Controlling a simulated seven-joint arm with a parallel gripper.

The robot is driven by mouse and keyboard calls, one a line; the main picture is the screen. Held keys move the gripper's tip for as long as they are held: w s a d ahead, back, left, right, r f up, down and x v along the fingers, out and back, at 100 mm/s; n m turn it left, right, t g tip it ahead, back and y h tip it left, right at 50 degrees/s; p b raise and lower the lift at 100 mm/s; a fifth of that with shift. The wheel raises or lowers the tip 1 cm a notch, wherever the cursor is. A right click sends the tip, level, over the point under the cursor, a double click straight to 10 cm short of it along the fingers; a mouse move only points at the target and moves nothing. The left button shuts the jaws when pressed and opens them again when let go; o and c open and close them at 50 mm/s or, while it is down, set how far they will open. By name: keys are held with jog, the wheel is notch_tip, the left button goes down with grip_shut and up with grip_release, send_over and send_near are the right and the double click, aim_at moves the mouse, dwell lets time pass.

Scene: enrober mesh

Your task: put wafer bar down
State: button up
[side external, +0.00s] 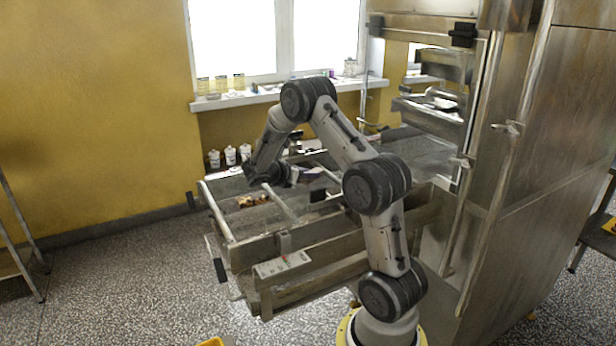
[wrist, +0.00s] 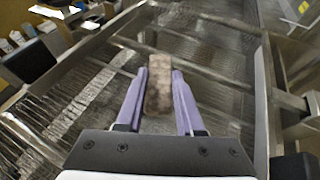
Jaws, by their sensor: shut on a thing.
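The wafer bar (wrist: 158,85) is a brown, mottled oblong between my gripper's two lilac fingers in the wrist view. My gripper (wrist: 159,82) is shut on it, and the bar sticks out past the fingertips. The wire mesh belt (wrist: 215,55) lies beyond the bar; I cannot tell whether the bar touches it.
White containers (side external: 230,156) stand behind. A tall steel cabinet (side external: 540,170) stands to the right.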

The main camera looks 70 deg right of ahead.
jog(key=shift+f, duration=0.4)
jog(key=shift+f, duration=0.15)
jog(key=o, duration=1)
